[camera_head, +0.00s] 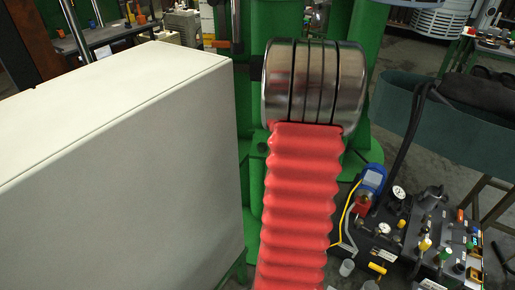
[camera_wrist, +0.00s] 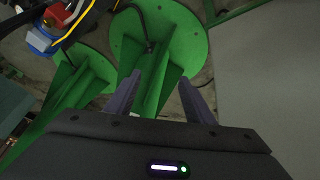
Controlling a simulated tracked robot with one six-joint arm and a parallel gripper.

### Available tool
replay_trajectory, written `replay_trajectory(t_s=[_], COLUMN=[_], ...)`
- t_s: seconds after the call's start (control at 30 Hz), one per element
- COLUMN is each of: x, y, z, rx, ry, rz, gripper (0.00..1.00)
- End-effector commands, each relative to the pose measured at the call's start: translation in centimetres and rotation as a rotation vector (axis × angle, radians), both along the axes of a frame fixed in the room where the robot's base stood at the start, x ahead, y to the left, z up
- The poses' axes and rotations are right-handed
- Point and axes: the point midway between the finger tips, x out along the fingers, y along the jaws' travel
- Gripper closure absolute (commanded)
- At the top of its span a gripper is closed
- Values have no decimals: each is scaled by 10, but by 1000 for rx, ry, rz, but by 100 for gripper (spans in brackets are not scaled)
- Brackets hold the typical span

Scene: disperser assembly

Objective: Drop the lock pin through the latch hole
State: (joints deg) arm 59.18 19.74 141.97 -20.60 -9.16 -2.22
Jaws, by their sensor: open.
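My gripper (camera_wrist: 158,78) shows in the wrist view, with two dark tapered fingers spread apart and nothing between them. It points at a green round flange (camera_wrist: 190,35) with upright ribs, which lies beyond the fingertips. My gripper cannot be made out in the head view. I cannot make out a lock pin or a latch hole in either view. Green columns (camera_head: 365,45) of the machine stand in the middle of the head view, partly hidden.
A large pale box (camera_head: 120,165) fills the left of the head view. A grey panel (camera_wrist: 270,70) fills the right of the wrist view. A black unit with gauges and coloured fittings (camera_head: 440,235) stands at lower right, with a blue and red device (camera_head: 371,182) beside it.

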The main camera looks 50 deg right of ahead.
Motion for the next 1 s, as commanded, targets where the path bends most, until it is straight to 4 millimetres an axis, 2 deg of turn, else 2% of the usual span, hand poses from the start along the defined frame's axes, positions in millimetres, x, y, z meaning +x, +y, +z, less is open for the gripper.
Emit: replay_trajectory(t_s=[0.03, 0.2, 0.33, 0.47, 0.67, 1.0], x=[-4, -1, 6, 16, 34, 59], y=[-7, -29, -40, -48, -54, -51], z=[-11, -30, -35, -31, -7, 72], rx=[-9, -71, -124, -184, -288, -477], ry=[-26, -149, -257, -376, -578, -921], rz=[-3, 16, 37, 60, 103, 179], gripper=[52, 52, 52, 52, 52, 52])
